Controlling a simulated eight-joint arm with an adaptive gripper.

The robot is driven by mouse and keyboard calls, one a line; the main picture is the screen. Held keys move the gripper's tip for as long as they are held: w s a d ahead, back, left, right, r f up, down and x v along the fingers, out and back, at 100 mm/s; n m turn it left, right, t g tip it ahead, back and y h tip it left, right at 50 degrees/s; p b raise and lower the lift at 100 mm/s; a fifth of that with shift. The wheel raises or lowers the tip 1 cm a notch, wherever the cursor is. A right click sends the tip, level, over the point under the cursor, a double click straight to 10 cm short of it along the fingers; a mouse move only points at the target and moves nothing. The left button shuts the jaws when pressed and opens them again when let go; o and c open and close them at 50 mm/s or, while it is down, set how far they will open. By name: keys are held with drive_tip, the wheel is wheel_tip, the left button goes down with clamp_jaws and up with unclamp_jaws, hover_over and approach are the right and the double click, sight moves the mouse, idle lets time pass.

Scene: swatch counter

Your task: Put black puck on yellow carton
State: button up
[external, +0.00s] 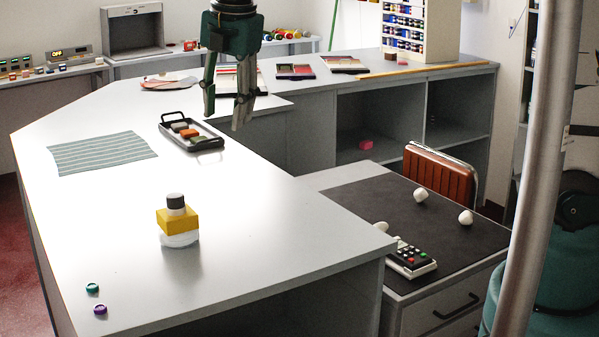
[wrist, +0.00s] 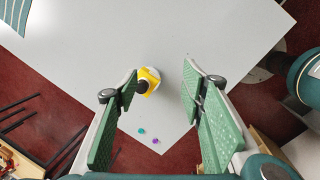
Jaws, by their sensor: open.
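The black puck (external: 176,201) is at the top of a small stack on the grey counter. A narrow white part (external: 176,211) shows between it and the yellow carton (external: 178,222); I cannot tell whether that is a separate piece. The carton rests on a round whitish base (external: 180,240). The wrist view shows the black puck (wrist: 142,87) and yellow carton (wrist: 152,78) from above, between my fingers in the picture. My gripper (external: 224,112) is open and empty, high above the counter, up and right of the stack in the external view.
A teal button (external: 93,288) and a purple one (external: 100,310) lie near the counter's front left. A black tray (external: 205,143) with coloured blocks and a striped cloth (external: 102,152) lie farther back. The counter around the stack is clear.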

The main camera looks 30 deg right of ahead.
drive_tip(key=s+d+m+t, duration=0.1)
drive_tip(key=s+d+m, duration=0.6)
drive_tip(key=d, duration=0.3)
drive_tip(key=s+d+r+m+t, duration=0.1)
drive_tip(key=s+d+m+t, duration=0.1)
drive_tip(key=s+d+m, duration=0.5)
drive_tip(key=s+d+r+m+t, duration=0.1)
drive_tip(key=s+d+m+t, duration=0.1)
drive_tip(key=s+d+m, duration=0.5)
drive_tip(key=d+m, duration=0.3)
drive_tip(key=d, duration=0.4)
drive_tip(key=shift+d, duration=0.4)
drive_tip(key=shift+f, duration=0.2)
